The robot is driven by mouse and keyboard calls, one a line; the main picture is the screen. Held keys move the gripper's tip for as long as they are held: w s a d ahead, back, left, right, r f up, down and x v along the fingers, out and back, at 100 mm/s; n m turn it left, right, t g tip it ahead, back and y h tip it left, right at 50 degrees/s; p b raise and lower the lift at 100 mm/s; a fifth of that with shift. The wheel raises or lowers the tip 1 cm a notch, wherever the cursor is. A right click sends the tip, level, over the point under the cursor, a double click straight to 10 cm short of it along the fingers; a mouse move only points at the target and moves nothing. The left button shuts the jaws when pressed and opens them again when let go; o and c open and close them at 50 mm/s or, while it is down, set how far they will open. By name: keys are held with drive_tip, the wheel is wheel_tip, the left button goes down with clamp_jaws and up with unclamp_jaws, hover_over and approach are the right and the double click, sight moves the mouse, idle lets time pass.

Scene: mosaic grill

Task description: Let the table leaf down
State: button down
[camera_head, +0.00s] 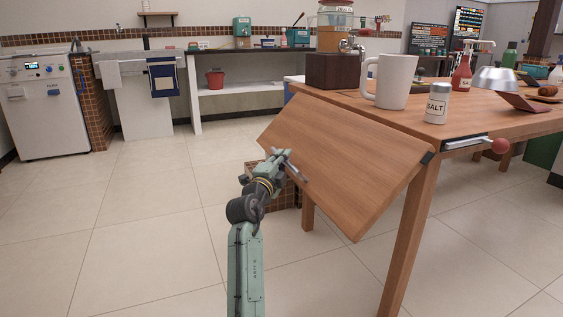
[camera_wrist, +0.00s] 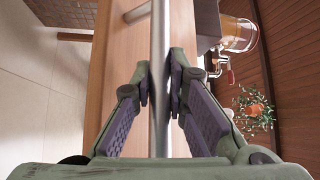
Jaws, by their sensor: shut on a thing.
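The wooden table leaf (camera_head: 345,165) slopes down from the left side of the table, its outer edge toward my arm. In the wrist view its wood (camera_wrist: 108,60) lies left of the fingers. My gripper (camera_head: 290,165) is at the leaf's lower outer edge. In the wrist view my gripper (camera_wrist: 160,82) is shut on a metal bar handle (camera_wrist: 159,35), which stands off the leaf's edge on a bracket. A metal slide bar (camera_head: 465,143) with a red knob (camera_head: 500,146) sits under the tabletop edge, beside the leaf's hinge corner.
The tabletop (camera_head: 470,118) holds a white mug (camera_head: 396,82), a salt shaker (camera_head: 436,107), a red bottle (camera_head: 462,75) and a drink dispenser (camera_head: 334,50). A table leg (camera_head: 408,245) stands right of the leaf. A tiled block (camera_head: 285,198) is behind the leaf. The floor to the left is clear.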

drive_tip(key=shift+d+f, duration=0.1)
drive_tip(key=shift+f, duration=0.05)
drive_tip(key=c, duration=1.6)
unclamp_jaws()
drive_tip(key=shift+o, duration=0.2)
